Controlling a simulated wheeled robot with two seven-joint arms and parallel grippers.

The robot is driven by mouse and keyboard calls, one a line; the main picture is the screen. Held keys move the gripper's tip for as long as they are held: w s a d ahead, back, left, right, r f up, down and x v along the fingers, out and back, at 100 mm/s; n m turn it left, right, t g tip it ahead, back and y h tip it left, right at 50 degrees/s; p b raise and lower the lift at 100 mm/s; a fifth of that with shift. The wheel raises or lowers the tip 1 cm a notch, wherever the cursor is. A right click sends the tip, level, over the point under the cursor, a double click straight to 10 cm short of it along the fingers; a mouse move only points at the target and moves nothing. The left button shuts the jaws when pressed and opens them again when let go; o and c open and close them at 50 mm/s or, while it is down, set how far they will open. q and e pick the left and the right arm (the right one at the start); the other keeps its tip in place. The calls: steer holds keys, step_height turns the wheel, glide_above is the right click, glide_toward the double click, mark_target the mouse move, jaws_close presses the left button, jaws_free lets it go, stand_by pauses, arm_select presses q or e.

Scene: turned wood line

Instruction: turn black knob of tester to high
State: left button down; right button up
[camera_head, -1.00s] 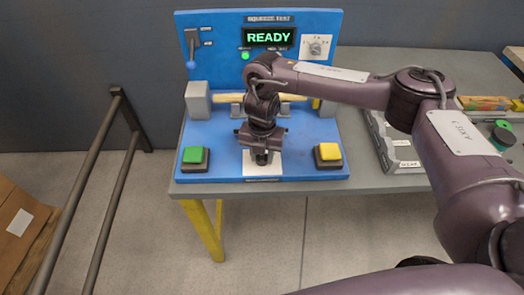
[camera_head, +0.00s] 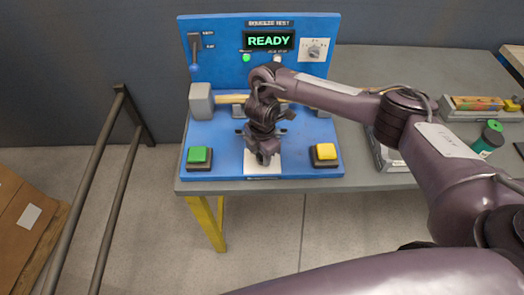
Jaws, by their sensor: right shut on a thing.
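The blue tester (camera_head: 228,165) stands on the bench, its display reading READY. My right gripper (camera_head: 263,160) points down over a white plate (camera_head: 262,169) at the front of the tester, between the green and yellow buttons. It is shut on the black knob at that plate; the jaws hide the knob almost wholly, so its pointer cannot be read. A separate grey dial (camera_head: 314,50) sits on a white panel at the tester's upper right. My left gripper is not in view.
A lever (camera_head: 194,55) is on the upper left of the back panel. A wooden piece (camera_head: 232,99) lies behind my wrist.

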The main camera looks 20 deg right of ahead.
steer(key=shift+w+r, duration=0.1)
stand_by(0.5)
steer(key=o, duration=1)
steer(key=shift+r, duration=0.4)
step_height(320, 180, up, 7)
steer(key=shift+f+p, duration=0.1)
steer(key=shift+p, duration=0.65)
